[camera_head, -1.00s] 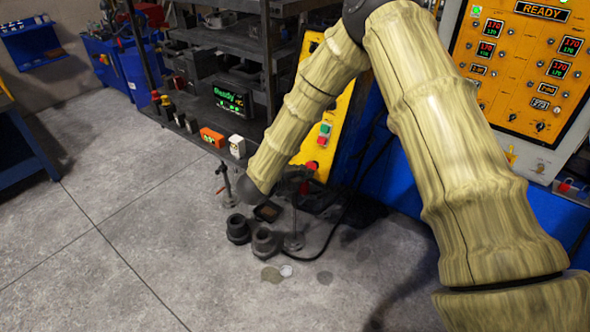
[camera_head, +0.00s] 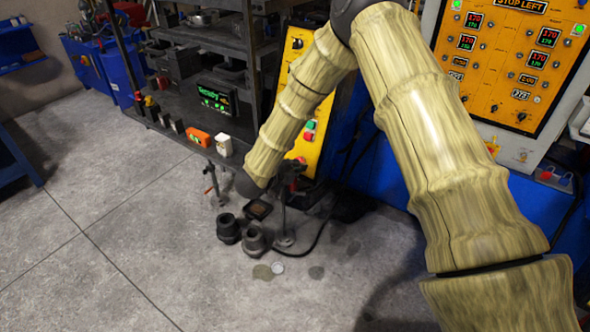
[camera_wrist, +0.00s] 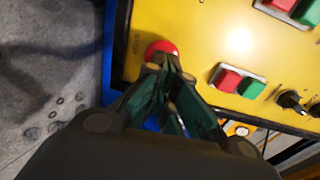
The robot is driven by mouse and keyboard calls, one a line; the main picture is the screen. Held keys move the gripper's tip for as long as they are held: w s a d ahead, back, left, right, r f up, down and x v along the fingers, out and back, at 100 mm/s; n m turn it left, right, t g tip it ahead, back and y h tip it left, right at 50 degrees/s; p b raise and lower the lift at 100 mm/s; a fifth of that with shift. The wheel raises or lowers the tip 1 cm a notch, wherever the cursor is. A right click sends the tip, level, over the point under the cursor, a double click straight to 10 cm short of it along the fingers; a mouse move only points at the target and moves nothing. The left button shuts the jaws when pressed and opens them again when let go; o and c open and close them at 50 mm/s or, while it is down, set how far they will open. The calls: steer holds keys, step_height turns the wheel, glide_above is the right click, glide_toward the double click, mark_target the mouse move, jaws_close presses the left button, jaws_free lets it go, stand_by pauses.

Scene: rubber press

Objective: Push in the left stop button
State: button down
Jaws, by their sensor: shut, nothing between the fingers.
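The red round stop button (camera_wrist: 160,48) is on the yellow panel (camera_wrist: 205,35), near its left edge in the wrist view. My gripper (camera_wrist: 166,62) is shut and empty. Its fingertips are at the button's lower edge and cover part of it; they look in contact, but I cannot tell how far the button is pressed. In the head view, my arm comes down in front of the yellow panel (camera_head: 308,105), and a red bit of the button (camera_head: 299,161) shows by my dark gripper. The press display (camera_head: 522,4) reads "STOP LEFT".
Red and green buttons (camera_wrist: 238,81) and a black knob (camera_wrist: 291,101) lie right of the stop button. A dark shelf rack (camera_head: 190,85) stands at left. Stands and dark cylinders (camera_head: 240,230) are on the floor below my gripper.

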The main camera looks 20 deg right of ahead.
steer(key=shift+w+d+f, duration=0.15)
steer(key=shift+w+d, duration=0.05)
steer(key=shift+d, duration=0.1)
steer(key=b+v, duration=0.4)
steer(key=v, duration=1)
steer(key=shift+f, duration=0.15)
